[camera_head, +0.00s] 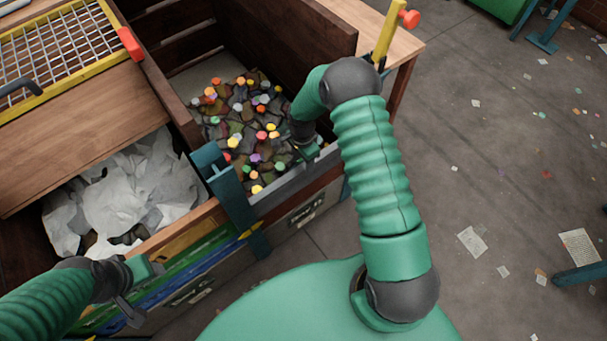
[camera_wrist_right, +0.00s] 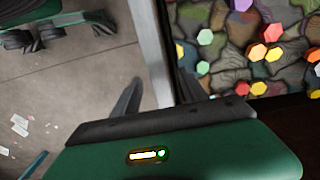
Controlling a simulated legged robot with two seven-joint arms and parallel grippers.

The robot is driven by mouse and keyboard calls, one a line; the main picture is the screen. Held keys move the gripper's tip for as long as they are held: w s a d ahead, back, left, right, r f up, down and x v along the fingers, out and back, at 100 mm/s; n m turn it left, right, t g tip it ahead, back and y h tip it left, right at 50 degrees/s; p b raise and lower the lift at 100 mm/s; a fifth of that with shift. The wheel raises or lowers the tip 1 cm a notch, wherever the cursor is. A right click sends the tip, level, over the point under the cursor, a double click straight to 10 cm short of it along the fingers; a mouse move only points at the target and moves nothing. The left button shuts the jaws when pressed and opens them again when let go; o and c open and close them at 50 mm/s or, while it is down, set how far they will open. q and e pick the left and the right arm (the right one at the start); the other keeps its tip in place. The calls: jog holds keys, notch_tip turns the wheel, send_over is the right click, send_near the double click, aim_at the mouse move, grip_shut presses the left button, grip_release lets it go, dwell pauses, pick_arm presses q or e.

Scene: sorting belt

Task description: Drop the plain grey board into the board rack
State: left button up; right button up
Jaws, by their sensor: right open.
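A plain grey board (camera_head: 284,187) shows as a long narrow strip along the front edge of the right-hand bin; I cannot tell how it is supported. In the right wrist view the grey strip (camera_wrist_right: 150,50) runs between my fingers. My right gripper (camera_head: 309,152) is open over its far right part, with one finger on each side; contact cannot be told. Green, blue and yellow boards stand along the front of the left bin, in what looks like the board rack (camera_head: 190,262). My left gripper (camera_head: 138,310) hangs in front of it, its finger gap unclear.
The right bin (camera_head: 262,25) holds dark lumps with coloured caps (camera_head: 245,120). The left bin holds crumpled white sheets (camera_head: 135,190). A blue-green upright (camera_head: 228,195) stands between the bins at the front. A yellow-framed mesh (camera_head: 60,50) lies at upper left. Open floor lies right.

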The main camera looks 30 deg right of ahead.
aim_at(302, 177)
jog(key=f, duration=0.2)
jog(key=a+f+b, duration=0.1)
jog(key=f, duration=0.4)
jog(key=shift+a, duration=0.3)
jog(key=shift+d+f+b, duration=0.2)
jog(key=shift+f, duration=0.3)
jog(key=shift+d+f+b, duration=0.2)
jog(key=shift+f, duration=0.3)
jog(key=shift+d+f, duration=0.2)
jog(key=shift+d, duration=0.15)
jog(key=shift+a+r, duration=0.25)
jog(key=shift+a, duration=0.25)
jog(key=c, duration=0.7)
jog(key=shift+s+d, duration=0.1)
grip_shut()
pick_arm(q)
jog(key=shift+s+a+f, duration=0.1)
jog(key=shift+a+f, duration=0.25)
jog(key=shift+f, duration=0.25)
jog(key=shift+a+f, duration=0.35)
jog(key=shift+f, duration=0.25)
pick_arm(e)
jog(key=shift+d+f, duration=0.1)
jog(key=shift+d, duration=0.05)
jog(key=shift+s, duration=0.1)
